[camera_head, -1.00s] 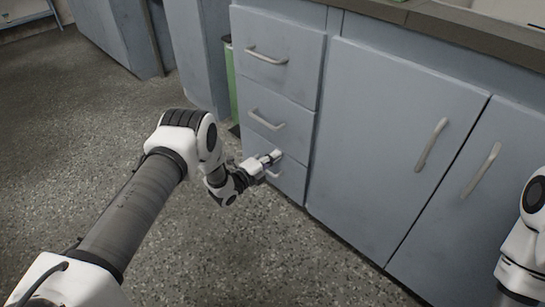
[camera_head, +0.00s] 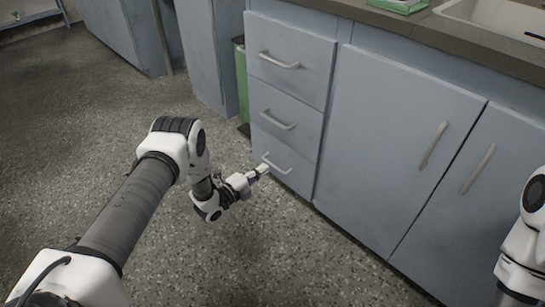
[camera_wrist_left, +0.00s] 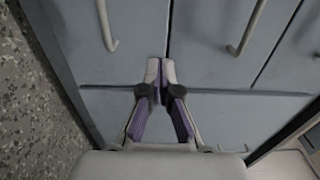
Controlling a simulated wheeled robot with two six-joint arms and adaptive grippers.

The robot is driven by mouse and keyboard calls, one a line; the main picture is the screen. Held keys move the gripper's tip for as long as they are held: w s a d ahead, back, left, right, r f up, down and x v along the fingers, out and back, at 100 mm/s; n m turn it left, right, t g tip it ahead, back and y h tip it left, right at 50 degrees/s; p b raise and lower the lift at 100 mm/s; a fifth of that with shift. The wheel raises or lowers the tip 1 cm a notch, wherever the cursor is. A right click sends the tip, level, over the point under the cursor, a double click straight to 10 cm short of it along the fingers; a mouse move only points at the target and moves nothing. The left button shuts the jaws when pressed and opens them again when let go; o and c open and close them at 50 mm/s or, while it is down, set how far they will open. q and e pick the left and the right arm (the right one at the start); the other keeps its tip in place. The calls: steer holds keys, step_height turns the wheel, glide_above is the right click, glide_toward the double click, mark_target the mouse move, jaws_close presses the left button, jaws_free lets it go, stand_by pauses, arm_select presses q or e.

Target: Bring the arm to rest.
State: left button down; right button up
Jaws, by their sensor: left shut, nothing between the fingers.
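My left gripper (camera_head: 264,169) is shut and empty. In the head view it is low in front of the bottom drawer (camera_head: 296,176), by the left end of that drawer's handle (camera_head: 279,167). I cannot tell whether it touches the handle. In the left wrist view the two fingertips (camera_wrist_left: 161,70) meet, with grey cabinet fronts beyond. My left arm (camera_head: 135,205) reaches in from the lower left. Part of my right arm (camera_head: 522,250) shows at the right edge; its gripper is out of view.
A grey-blue cabinet has three shut drawers and two shut doors (camera_head: 395,145) with bar handles. A dark-edged counter (camera_head: 440,38) with a sink (camera_head: 500,18) tops it. A green bin (camera_head: 242,80) stands left of the drawers. The speckled floor (camera_head: 70,130) at left is clear.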

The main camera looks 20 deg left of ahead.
arm_select(q)
steer(key=s+d+r+h+p, duration=0.1)
steer(key=s+d+r+p, duration=0.15)
steer(key=r, duration=0.25)
steer(key=s+d+f+n+g+y+p, duration=0.1)
steer(key=s+d+f+n+g+y, duration=0.1)
steer(key=s+d+n+g+y, duration=0.25)
steer(key=s+a+f+n+g+y, duration=0.15)
steer(key=s+n+g, duration=0.6)
steer(key=s, duration=0.95)
steer(key=s+a+f+n+g+y, duration=0.1)
steer(key=s+f+n+g+y, duration=0.3)
steer(key=s+n, duration=1)
step_height(320, 180, up, 39)
steer(key=s+m+h+p, duration=0.2)
steer(key=m+p, duration=0.1)
steer(key=p, duration=3.6)
steer(key=shift+s+g, duration=0.2)
steer(key=shift+g, duration=0.1)
arm_select(e)
step_height(320, 180, up, 43)
